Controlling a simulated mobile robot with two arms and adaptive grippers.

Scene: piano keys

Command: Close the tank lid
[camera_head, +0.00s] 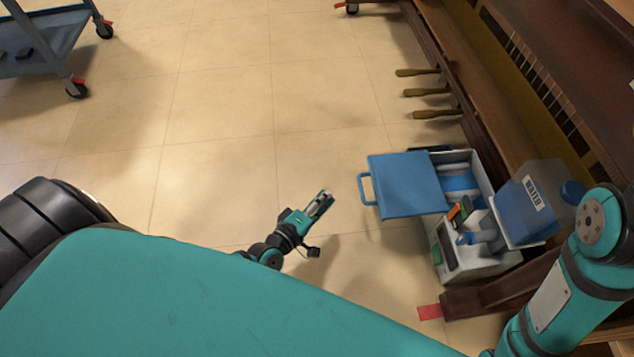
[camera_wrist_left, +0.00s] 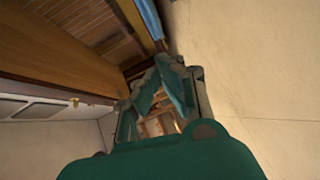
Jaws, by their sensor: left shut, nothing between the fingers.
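A grey box-shaped machine (camera_head: 447,262) stands on the floor beside the piano. A flat blue panel with a loop handle (camera_head: 405,183), which looks like the lid, sticks out from its left side, leaving the interior uncovered. A blue container labelled WATER (camera_head: 535,205) sits at the machine's right. My left gripper (camera_head: 325,202) is shut and empty over the floor, left of the blue panel and apart from it. Its fingers show in the left wrist view (camera_wrist_left: 167,92). My right arm crosses the lower right corner; its gripper is out of view.
The wooden piano (camera_head: 450,55) runs along the right, with brass pedals (camera_head: 428,92) projecting over the floor. A wooden leg (camera_head: 500,292) lies below the machine. A grey wheeled cart (camera_head: 45,55) stands at top left. The tiled floor (camera_head: 220,110) between is clear.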

